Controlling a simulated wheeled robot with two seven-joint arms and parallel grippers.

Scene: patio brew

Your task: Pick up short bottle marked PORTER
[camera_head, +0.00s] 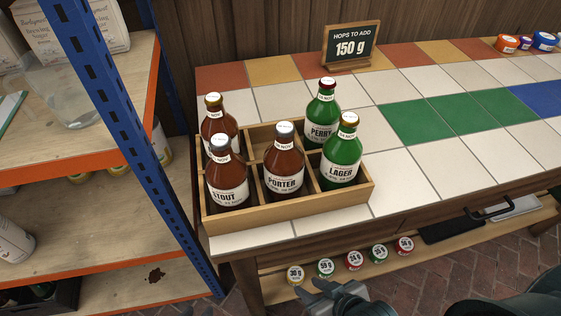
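The short brown bottle marked PORTER (283,165) stands upright in the front middle compartment of a wooden crate (290,207) on the tiled table. It has a silvery cap, and its lower part is hidden by the crate's front wall. A brown STOUT bottle (226,180) stands to its left and a green LAGER bottle (342,155) to its right. My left gripper (332,288) is low at the bottom edge, below the tabletop and apart from the bottles. Its finger opening is unclear. Grey parts at the bottom right seem to be my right arm; no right fingers can be made out.
Behind stand another brown bottle (216,123) and a green PERRY bottle (322,112); the back middle compartment is empty. A sign reading 150 g (350,47) stands behind. A blue-posted shelf (125,125) is close left. Several labelled tins (354,260) sit below.

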